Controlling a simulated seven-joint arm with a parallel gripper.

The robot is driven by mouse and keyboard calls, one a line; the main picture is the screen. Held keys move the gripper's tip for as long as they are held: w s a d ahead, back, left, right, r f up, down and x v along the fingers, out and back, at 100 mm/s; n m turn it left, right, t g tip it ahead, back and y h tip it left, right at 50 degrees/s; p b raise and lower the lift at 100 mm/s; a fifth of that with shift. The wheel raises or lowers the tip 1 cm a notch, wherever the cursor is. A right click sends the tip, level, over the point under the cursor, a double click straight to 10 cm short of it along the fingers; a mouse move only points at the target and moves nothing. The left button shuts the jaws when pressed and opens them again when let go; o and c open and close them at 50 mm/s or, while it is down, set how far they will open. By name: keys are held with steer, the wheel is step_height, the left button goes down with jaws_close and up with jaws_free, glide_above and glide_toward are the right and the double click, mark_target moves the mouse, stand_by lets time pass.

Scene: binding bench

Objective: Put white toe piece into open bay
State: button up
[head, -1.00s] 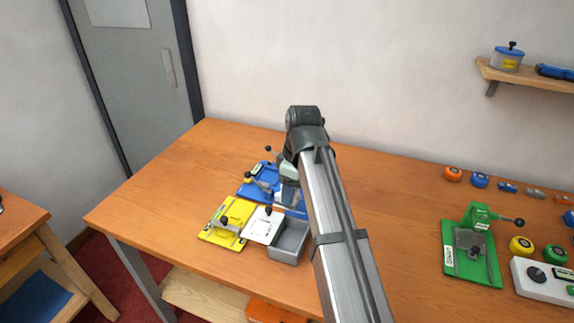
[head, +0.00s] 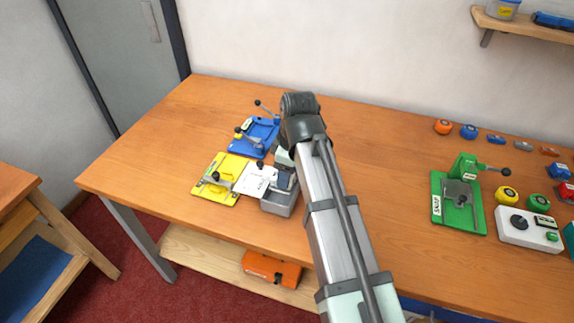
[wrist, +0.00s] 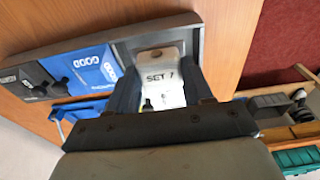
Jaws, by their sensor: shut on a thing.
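My gripper (wrist: 160,84) is shut on the white toe piece (wrist: 159,68), which is marked "SET 7" and sits between the two dark fingers in the wrist view. Beyond the piece is a dark grey bay (wrist: 158,38); I cannot tell whether the piece touches it. In the head view my gripper (head: 285,176) is over the grey open-topped box (head: 277,203) at the right end of the fixtures. The toe piece cannot be made out there.
A green press (head: 458,205) and several tape rolls are far right. The table's middle right is clear.

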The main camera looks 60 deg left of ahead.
steer(key=shift+f, duration=1.75)
steer(key=shift+f, duration=0.7)
stand_by(0.4)
steer(key=o, duration=1)
steer(key=shift+o, duration=0.2)
steer(key=shift+r, duration=3.75)
steer(key=shift+r, duration=0.1)
steer(key=shift+r, duration=1.9)
